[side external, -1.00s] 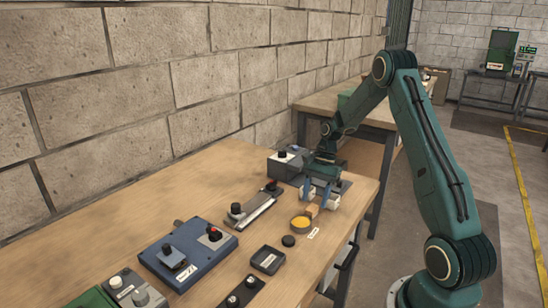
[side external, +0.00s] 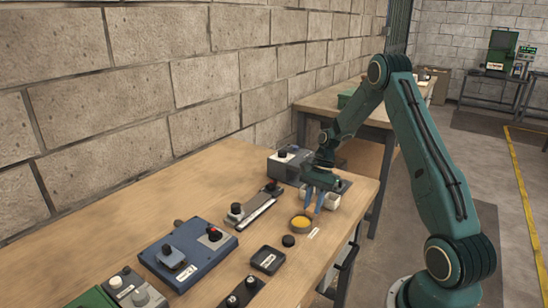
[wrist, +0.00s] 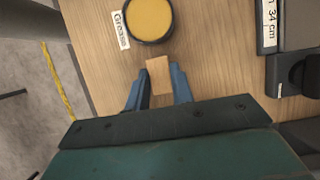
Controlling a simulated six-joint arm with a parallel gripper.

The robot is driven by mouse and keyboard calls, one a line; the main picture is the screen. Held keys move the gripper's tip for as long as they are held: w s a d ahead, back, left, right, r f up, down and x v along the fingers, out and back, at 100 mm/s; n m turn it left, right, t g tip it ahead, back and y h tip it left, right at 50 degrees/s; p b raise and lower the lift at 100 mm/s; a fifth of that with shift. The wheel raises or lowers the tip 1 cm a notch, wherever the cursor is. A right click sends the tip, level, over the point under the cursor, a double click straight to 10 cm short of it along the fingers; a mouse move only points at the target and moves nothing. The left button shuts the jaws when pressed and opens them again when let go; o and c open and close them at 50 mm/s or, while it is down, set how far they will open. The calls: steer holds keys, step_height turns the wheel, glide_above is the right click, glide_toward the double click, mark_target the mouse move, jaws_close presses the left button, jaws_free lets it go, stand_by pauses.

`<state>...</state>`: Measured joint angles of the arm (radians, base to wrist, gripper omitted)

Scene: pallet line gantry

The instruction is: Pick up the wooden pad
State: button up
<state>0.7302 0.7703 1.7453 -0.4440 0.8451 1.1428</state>
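The wooden pad (wrist: 159,78) is a small light tan block, seen in the wrist view just beyond my gripper. My gripper's two blue fingers (wrist: 159,68) stand along its left and right sides, with no clear gap, so the gripper is shut on the pad. In the side view my gripper (side external: 314,208) is low over the right end of the workbench, fingers close together. The pad is mostly hidden by the fingers there. I cannot tell whether it is clear of the bench top.
A round tin of yellow grease (wrist: 150,16) is just beyond the pad; it shows in the side view (side external: 301,222). A grey box (side external: 284,165) stands behind my gripper. A slide gauge (side external: 252,208) and blue fixture (side external: 188,252) lie left. Bare bench (side external: 120,215) runs along the wall.

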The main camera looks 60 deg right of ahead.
steer(key=shift+c, duration=0.6)
steer(key=shift+r, duration=0.1)
step_height(320, 180, up, 20)
stand_by(0.4)
stand_by(0.5)
steer(key=shift+o, duration=1.1)
steer(key=shift+c, duration=0.6)
glide_above(310, 208)
steer(key=a, duration=0.6)
step_height(310, 208, down, 11)
steer(key=shift+s+d, duration=0.2)
